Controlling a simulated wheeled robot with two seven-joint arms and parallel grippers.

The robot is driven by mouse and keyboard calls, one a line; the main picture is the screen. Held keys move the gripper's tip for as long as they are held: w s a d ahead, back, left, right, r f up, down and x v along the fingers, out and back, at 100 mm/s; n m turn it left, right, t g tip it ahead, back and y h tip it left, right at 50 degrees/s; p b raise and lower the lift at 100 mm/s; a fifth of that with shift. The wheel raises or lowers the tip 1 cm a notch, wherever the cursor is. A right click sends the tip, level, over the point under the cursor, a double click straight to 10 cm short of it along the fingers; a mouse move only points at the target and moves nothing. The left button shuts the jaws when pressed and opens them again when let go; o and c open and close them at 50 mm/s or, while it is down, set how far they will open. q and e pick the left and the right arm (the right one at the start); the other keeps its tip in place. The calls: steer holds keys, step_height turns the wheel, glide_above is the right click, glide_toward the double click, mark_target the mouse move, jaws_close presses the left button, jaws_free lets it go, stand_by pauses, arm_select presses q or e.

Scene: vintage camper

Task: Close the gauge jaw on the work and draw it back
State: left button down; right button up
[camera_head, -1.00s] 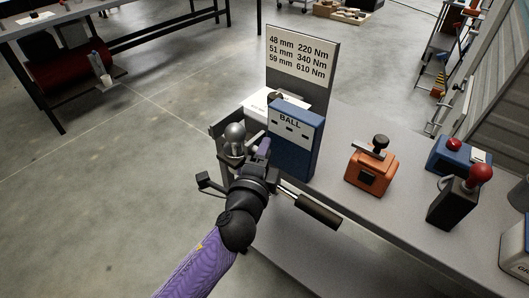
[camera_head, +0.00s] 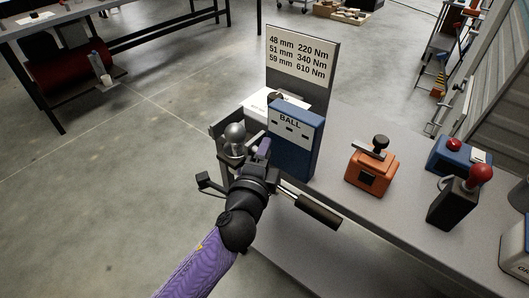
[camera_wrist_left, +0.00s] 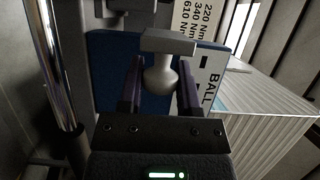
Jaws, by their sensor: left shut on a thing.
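The blue gauge box (camera_head: 295,150) marked BALL stands upright at the bench's left end. A grey ball (camera_head: 235,132) on a short body sits beside it, at the bench edge. My left gripper (camera_head: 262,150) reaches in between the ball and the box's lower left. In the left wrist view my left gripper (camera_wrist_left: 161,88) is shut on a grey rounded knob (camera_wrist_left: 160,80) under a flat grey block (camera_wrist_left: 168,43). The blue box also shows behind it (camera_wrist_left: 105,70). I cannot tell how the knob joins the gauge jaw. My right gripper is out of view.
A sign (camera_head: 300,55) with sizes and torques stands behind the box. An orange block (camera_head: 371,173) with a black knob, a black stand (camera_head: 453,208) with a red ball and a blue button box (camera_head: 459,155) lie to the right. A dark handle (camera_head: 318,211) sticks out at the bench front.

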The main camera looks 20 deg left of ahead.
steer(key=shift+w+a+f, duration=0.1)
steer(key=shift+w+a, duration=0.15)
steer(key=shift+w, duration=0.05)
arm_select(q)
steer(key=shift+f, duration=0.1)
